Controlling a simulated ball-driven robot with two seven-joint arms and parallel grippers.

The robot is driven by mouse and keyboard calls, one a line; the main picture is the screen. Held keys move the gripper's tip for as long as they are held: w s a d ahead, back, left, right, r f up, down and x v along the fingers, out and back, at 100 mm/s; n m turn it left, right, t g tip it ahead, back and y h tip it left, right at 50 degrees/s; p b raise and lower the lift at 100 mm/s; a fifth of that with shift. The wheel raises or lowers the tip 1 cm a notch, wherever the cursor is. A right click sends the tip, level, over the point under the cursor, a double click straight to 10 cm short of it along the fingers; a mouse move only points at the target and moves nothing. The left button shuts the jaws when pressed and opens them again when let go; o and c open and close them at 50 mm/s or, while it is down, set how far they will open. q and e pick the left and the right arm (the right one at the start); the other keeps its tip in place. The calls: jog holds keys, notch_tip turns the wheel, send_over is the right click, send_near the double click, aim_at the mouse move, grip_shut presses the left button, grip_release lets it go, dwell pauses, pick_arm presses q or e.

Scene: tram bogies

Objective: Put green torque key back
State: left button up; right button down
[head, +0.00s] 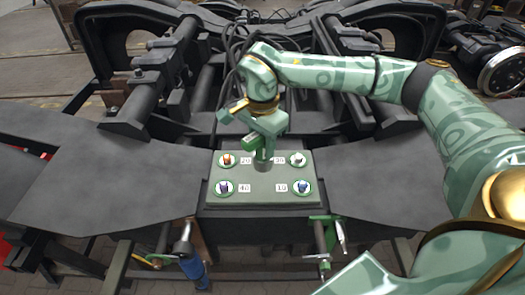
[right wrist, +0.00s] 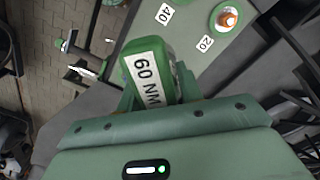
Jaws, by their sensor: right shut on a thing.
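My right gripper (head: 266,124) is over the middle of the panel, shut on the green torque key (head: 251,141). In the right wrist view the key (right wrist: 150,70) shows a white label reading 60 NM. A grey cylindrical part (head: 263,163) shows below the key, close over the panel; I cannot tell if it touches. The grey-green panel (head: 265,195) has round green-rimmed places with coloured centres near its corners, labelled 20, 30, 40 and 10. The orange-centred one (head: 227,160) also shows in the right wrist view (right wrist: 228,17). My left gripper is not in view.
Dark bogie frames (head: 165,80) and cables rise behind the panel. Flat grey surfaces (head: 110,170) extend to both sides. A blue-handled tool (head: 194,268) hangs at the front left, and a green clamp-like part (head: 321,236) is at the front right.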

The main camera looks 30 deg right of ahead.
jog(key=w+f, duration=0.1)
jog(key=w+d+f, duration=0.1)
jog(key=shift+d+f, duration=0.1)
jog(key=shift+f, duration=0.3)
jog(key=shift+w+d+f+p, duration=0.1)
jog(key=shift+f+p, duration=0.15)
jog(key=shift+f, duration=0.7)
jog(key=shift+w+d+f+p, duration=0.1)
jog(key=shift+f+p, duration=0.15)
jog(key=shift+f, duration=0.65)
jog(key=shift+f, duration=0.15)
jog(key=c, duration=0.9)
grip_release()
notch_tip(320, 180, up, 12)
jog(key=shift+r+b, duration=0.2)
jog(key=shift+b, duration=0.35)
